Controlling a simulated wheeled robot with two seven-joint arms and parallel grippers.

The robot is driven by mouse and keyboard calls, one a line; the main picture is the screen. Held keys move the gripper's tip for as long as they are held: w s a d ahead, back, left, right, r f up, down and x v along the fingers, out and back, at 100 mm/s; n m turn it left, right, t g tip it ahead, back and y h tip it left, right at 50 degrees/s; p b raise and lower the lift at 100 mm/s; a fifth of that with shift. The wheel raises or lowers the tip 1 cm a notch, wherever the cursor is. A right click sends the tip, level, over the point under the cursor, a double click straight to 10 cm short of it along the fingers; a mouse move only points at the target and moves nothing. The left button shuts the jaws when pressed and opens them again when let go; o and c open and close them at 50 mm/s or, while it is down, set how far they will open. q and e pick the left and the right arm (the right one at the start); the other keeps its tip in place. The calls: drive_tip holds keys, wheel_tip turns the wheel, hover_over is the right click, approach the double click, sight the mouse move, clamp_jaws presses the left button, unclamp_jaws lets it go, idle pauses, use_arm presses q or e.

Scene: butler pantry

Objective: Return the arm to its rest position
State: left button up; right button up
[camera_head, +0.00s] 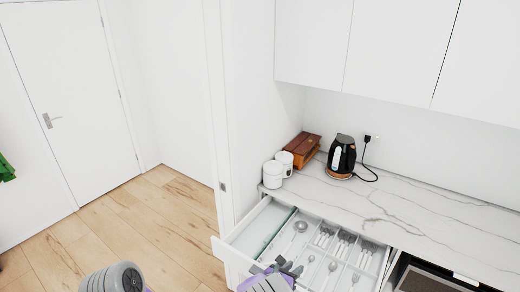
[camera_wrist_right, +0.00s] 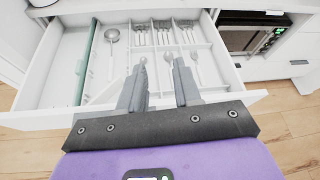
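My right gripper (camera_head: 284,266) is over the front edge of an open white drawer (camera_head: 232,249). In the right wrist view its two grey fingers (camera_wrist_right: 159,72) stand apart with nothing held between them. They point into the drawer, and cutlery shows beyond and between them. My left arm shows only as a grey and purple part at the bottom left of the head view; its gripper is out of sight.
The drawer holds a ladle (camera_wrist_right: 112,38), forks (camera_wrist_right: 161,32), spoons and a green-edged divider (camera_wrist_right: 86,62). A black kettle (camera_head: 342,155), white canisters (camera_head: 273,174) and a brown wooden box (camera_head: 303,148) stand on the marble counter (camera_head: 420,222). An appliance (camera_wrist_right: 248,38) sits right of the drawer.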

drive_tip(key=s+d+f+n+g+y+b, duration=0.2)
drive_tip(key=s+f+n+b, duration=0.2)
drive_tip(key=f+n, duration=0.4)
drive_tip(key=s+d+f+n+g+y+b, duration=0.1)
drive_tip(key=s+f+n+y+b, duration=0.25)
drive_tip(key=f, duration=0.75)
drive_tip(key=s+d+f+n+g+y+b, duration=0.1)
drive_tip(key=s+d+f+n+g+b, duration=0.2)
drive_tip(key=f+n, duration=0.6)
use_arm(q)
wheel_tip(320, 180, down, 22)
drive_tip(key=b, duration=1.1)
drive_tip(key=shift+w, duration=0.3)
use_arm(e)
drive_tip(key=s+a+f+n+g+y, duration=0.1)
drive_tip(key=s+a+f+n+y, duration=0.2)
drive_tip(key=s+n, duration=0.6)
drive_tip(key=s+a+f+n+g+y, duration=0.2)
drive_tip(key=s+a+f+n+y, duration=0.1)
drive_tip(key=s+f+n, duration=0.4)
drive_tip(key=s+a+n, duration=0.1)
drive_tip(key=s+n, duration=0.1)
drive_tip(key=shift+s+a+f+n+g+y, duration=0.15)
drive_tip(key=shift+s+f+n+g+y, duration=0.15)
drive_tip(key=shift+f+n+y, duration=0.1)
